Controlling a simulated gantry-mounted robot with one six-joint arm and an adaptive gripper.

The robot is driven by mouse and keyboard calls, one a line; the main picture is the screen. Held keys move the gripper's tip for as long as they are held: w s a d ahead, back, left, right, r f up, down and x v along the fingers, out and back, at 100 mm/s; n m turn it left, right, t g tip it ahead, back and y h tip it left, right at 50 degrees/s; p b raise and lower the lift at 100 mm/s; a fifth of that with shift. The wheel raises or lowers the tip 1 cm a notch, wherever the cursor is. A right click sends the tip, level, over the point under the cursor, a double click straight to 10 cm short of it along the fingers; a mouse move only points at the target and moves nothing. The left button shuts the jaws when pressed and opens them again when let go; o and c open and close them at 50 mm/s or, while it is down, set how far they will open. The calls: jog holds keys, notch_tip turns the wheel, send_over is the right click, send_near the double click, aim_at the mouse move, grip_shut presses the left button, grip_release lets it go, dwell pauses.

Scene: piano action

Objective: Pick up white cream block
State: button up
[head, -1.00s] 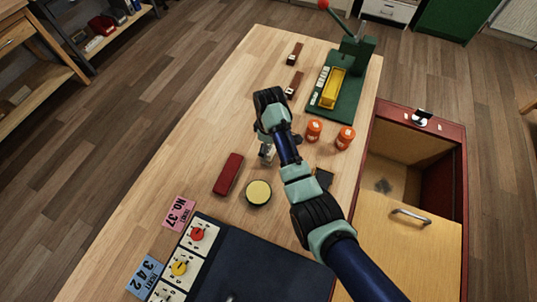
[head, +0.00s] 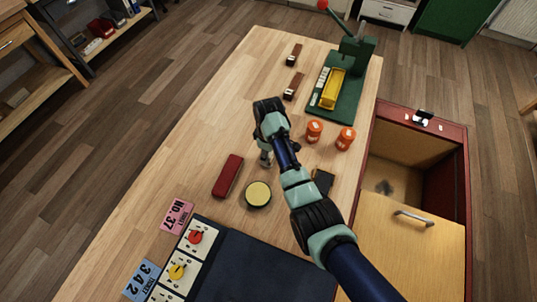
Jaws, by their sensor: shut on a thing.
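My gripper (head: 266,159) points down over the middle of the wooden table, behind the round yellow-topped tin and to the right of the dark red case. It is shut on a small pale piece at its fingertips, which I take to be the white cream block. The piece is mostly hidden by the fingers and wrist and too small to make out its shape. I cannot tell whether it touches the table.
The dark red case (head: 228,175) and yellow-topped tin (head: 258,194) lie close by. Two orange jars (head: 314,131) and a black block (head: 323,181) are to the right. A green press (head: 347,100) stands at the back.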

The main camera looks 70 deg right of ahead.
notch_tip(320, 180, up, 20)
jog(key=p, duration=1.2)
